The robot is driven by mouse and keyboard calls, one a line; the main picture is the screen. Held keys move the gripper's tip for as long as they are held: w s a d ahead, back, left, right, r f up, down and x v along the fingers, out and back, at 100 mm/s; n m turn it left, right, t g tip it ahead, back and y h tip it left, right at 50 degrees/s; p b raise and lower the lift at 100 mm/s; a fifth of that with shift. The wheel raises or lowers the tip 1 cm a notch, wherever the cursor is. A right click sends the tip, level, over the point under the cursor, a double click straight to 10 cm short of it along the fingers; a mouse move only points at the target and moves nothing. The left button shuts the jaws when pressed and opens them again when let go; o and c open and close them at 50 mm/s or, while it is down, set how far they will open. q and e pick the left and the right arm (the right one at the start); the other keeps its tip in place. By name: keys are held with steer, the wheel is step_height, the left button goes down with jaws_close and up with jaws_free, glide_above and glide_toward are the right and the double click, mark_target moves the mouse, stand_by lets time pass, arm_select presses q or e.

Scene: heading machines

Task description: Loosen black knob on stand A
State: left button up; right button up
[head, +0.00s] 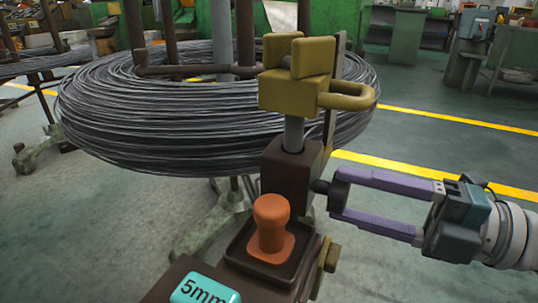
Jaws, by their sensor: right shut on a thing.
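The black knob (320,187) sticks out from the right side of a dark brown upright post (288,175). I take this post to be part of stand A, but no letter shows on it. My right gripper (338,193) comes in from the right, with its two purple fingers pointing left. Its dark fingertips are shut on the knob and hide part of it. An olive-yellow clamp head (290,94) with a looped handle sits on a grey rod above the post. My left gripper is out of view.
An orange knob-shaped piece (270,225) stands on the dark base before the post. A teal "5mm" block (205,289) lies at the bottom. A large wire coil (130,125) fills the space behind and left. Open floor lies to the right.

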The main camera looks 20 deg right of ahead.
steer(key=o, duration=1.4)
steer(key=p+v, duration=0.1)
steer(key=v, duration=0.9)
steer(key=shift+w+r, duration=0.1)
